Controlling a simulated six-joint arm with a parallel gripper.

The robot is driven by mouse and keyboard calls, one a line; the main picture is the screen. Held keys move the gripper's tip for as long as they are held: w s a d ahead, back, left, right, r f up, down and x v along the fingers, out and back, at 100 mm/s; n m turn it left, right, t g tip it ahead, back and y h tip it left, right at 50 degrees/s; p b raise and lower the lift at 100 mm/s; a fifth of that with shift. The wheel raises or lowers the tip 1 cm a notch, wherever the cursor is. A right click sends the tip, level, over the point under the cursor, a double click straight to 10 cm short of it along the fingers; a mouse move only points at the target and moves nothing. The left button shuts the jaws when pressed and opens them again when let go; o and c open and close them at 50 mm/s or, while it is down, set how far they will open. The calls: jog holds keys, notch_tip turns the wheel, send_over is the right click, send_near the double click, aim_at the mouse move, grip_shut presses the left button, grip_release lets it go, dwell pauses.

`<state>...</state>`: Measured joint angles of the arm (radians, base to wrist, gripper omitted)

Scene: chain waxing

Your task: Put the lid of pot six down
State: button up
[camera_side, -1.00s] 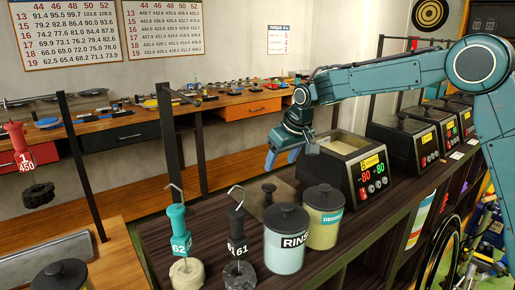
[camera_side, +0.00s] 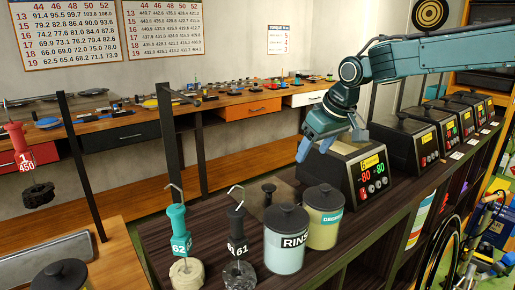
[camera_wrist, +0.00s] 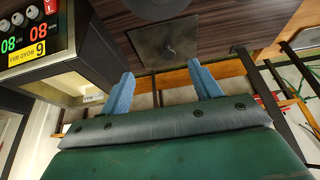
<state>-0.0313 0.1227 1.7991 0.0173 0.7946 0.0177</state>
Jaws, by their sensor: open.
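The lid of pot six (camera_side: 284,187) is a flat square plate with a dark knob. It lies on the dark bench, left of pot six (camera_side: 345,180). In the wrist view the lid (camera_wrist: 150,38) lies flat on the bench, beyond the fingertips, with nothing touching its knob. Pot six is a black box with a yellow label and a red and green display; its top is uncovered and shows a pale inside. It also shows in the wrist view (camera_wrist: 75,80). My gripper (camera_side: 341,143) is open and empty, above pot six; its blue fingers are spread in the wrist view (camera_wrist: 163,85).
The rinse jar (camera_side: 285,245) and a yellowish jar (camera_side: 324,225) stand in front of pot six, both with dark lids. Hooked hangers (camera_side: 177,230) stand left of them. Several more lidded pots (camera_side: 405,140) line the bench at right.

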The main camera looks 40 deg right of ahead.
jog(key=s+d+f, duration=0.1)
jog(key=s, duration=2.7)
jog(key=shift+f+t, duration=0.2)
jog(key=shift+t, duration=0.2)
